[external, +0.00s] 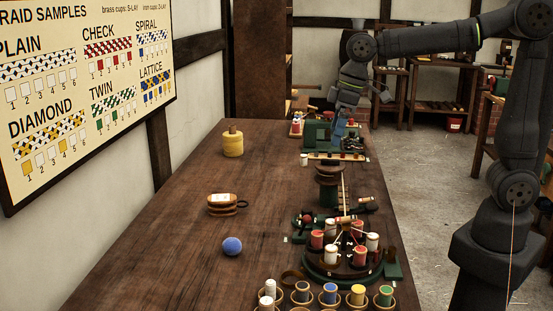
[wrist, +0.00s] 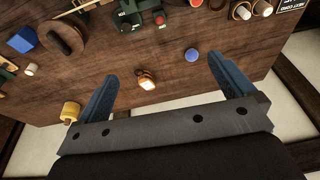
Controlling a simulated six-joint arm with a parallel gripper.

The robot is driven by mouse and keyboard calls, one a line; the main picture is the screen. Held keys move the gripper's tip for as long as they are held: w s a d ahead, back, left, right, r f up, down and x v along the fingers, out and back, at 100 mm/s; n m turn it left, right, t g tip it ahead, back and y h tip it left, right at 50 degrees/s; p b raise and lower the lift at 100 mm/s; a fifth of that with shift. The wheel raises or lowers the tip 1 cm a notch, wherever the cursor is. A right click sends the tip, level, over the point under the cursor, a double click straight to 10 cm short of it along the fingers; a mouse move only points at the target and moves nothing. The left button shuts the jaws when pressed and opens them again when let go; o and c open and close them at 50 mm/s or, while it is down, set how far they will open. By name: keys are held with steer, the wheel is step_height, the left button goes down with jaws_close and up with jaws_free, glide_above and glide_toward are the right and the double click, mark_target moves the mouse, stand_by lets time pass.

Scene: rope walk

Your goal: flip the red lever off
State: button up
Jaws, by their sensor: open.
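A small lever with a red knob (external: 307,217) stands on a green base beside the round braiding stand on the table. The red knob (wrist: 160,20) also shows at the top of the wrist view, on a dark green housing (wrist: 135,18) with small labels. I cannot tell from these views which way the lever is set. My gripper (external: 341,124) is over the far end of the table, well away from the red lever. In the wrist view my gripper (wrist: 163,67) has its two blue fingers spread wide, with nothing between them.
The round stand (external: 345,275) carries several red and white spools. Several coloured spools (external: 330,292) line the front edge. A green machine (external: 318,135) stands near my gripper. The table's left is mostly clear.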

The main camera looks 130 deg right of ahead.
steer(key=c, duration=1.1)
steer(key=shift+f, duration=0.25)
steer(key=c, duration=0.3)
steer(key=f+n, duration=0.4)
steer(key=f+n+h, duration=0.1)
steer(key=f, duration=0.1)
steer(key=shift+w+a+f+n, duration=0.1)
steer(key=shift+w+f+n, duration=0.2)
steer(key=shift+f+n, duration=0.1)
jaws_close()
step_height(320, 180, down, 8)
steer(key=a+n+h, duration=0.1)
steer(key=a+n, duration=0.1)
steer(key=n, duration=0.7)
steer(key=shift+w+t, duration=0.15)
steer(key=shift+t, duration=0.15)
steer(key=shift+a, duration=0.1)
